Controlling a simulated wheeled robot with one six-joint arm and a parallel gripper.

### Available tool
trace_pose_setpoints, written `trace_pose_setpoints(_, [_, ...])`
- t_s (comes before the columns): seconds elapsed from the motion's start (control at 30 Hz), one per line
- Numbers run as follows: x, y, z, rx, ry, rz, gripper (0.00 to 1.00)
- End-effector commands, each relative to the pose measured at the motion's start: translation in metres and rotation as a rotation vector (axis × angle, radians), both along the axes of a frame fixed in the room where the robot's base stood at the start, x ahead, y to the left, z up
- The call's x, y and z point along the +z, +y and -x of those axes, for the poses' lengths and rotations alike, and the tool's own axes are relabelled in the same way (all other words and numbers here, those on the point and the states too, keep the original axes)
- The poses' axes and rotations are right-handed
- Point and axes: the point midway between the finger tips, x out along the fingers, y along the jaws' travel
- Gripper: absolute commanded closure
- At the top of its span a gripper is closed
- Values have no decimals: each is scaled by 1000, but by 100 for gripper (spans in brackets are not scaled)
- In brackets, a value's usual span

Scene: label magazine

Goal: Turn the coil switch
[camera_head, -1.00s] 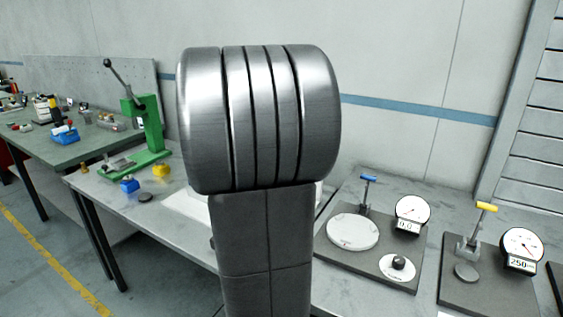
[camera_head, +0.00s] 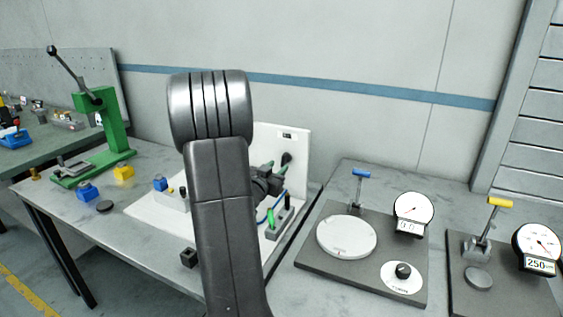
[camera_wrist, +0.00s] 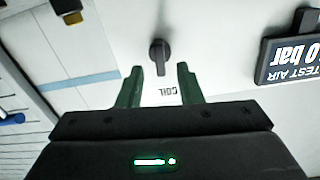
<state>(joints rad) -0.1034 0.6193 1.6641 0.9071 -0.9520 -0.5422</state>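The coil switch (camera_wrist: 160,57) is a black knob on a white panel, with an upside-down "COIL" label beneath it in the wrist view. In the head view a dark knob (camera_head: 286,158) shows on the upright white panel (camera_head: 298,135), close to my gripper (camera_head: 272,172). In the wrist view the two green fingers of my gripper (camera_wrist: 159,78) are apart, one on each side of the knob's line. The knob shows between and just beyond the fingertips, with gaps on both sides. I cannot tell how deep the tips are.
A "TEST AIR" display (camera_wrist: 290,50) juts from the panel at the right in the wrist view. In the head view a fixture with a green part (camera_head: 270,217) stands below my gripper. A green lever press (camera_head: 105,125) stands left; a gauge plate (camera_head: 320,265) lies right.

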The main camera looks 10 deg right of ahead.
Motion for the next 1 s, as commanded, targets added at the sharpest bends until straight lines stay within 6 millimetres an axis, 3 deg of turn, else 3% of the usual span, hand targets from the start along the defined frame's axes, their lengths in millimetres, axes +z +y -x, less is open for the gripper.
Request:
trace_pose_setpoints(0.3, [0, -22, -32, 0, -1, -1, 67])
trace_pose_setpoints(0.63, [0, -24, -35, 1, 1, -1, 67])
trace_pose_setpoints(0.8, [0, -24, -35, 1, 0, -1, 99])
trace_pose_setpoints(1.0, [0, -24, -35, 1, 6, 7, 100])
